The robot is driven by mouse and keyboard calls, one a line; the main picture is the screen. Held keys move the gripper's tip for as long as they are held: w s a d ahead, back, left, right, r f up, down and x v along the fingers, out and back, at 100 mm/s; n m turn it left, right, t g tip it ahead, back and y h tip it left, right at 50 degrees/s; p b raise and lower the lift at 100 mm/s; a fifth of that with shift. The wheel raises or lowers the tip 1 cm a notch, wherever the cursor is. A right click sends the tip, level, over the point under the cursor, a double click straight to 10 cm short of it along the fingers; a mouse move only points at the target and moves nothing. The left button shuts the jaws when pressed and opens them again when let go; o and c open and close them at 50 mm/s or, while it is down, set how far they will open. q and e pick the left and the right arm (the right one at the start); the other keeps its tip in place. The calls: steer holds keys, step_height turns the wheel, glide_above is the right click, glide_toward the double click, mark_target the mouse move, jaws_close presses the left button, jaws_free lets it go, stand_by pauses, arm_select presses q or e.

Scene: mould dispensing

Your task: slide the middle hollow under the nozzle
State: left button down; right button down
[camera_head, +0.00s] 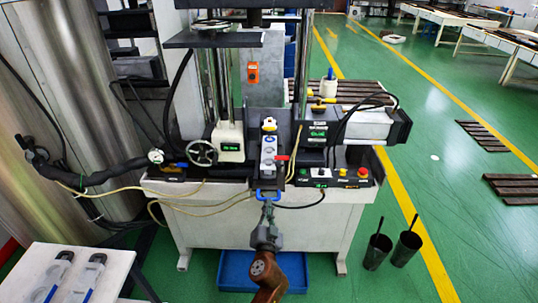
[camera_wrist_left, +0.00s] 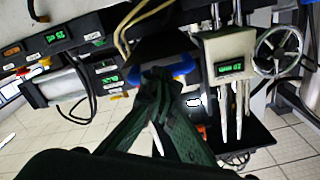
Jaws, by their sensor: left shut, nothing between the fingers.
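The mould (camera_head: 268,158) is a light grey, narrow strip with round marks, lying lengthwise on the machine's middle slide. Its blue handle (camera_head: 258,195) faces me, and it also shows in the left wrist view (camera_wrist_left: 186,64). A small white and yellow part (camera_head: 269,123), perhaps the nozzle, sits at the far end of the strip. I cannot tell which hollow is under it. My left gripper (camera_head: 267,205) is shut and empty, its fingertips at the blue handle. In the left wrist view the dark green fingers (camera_wrist_left: 158,82) meet in front of the handle and hide part of it. My right gripper is not in view.
A red lever (camera_head: 282,158) sticks out beside the mould. A control box (camera_head: 335,176) with buttons stands right, a handwheel (camera_head: 202,153) left. Hoses and cables hang across the machine front. Similar strips (camera_head: 88,278) lie on a white table (camera_head: 112,268) at lower left.

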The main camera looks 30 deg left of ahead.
mark_target(269, 189)
arm_select(q)
steer(key=shift+w+a, duration=0.1)
stand_by(0.5)
steer(key=b+x, duration=0.1)
steer(key=x, duration=0.5)
stand_by(0.5)
steer(key=shift+x, duration=0.95)
stand_by(0.8)
steer(key=v, duration=0.7)
stand_by(0.4)
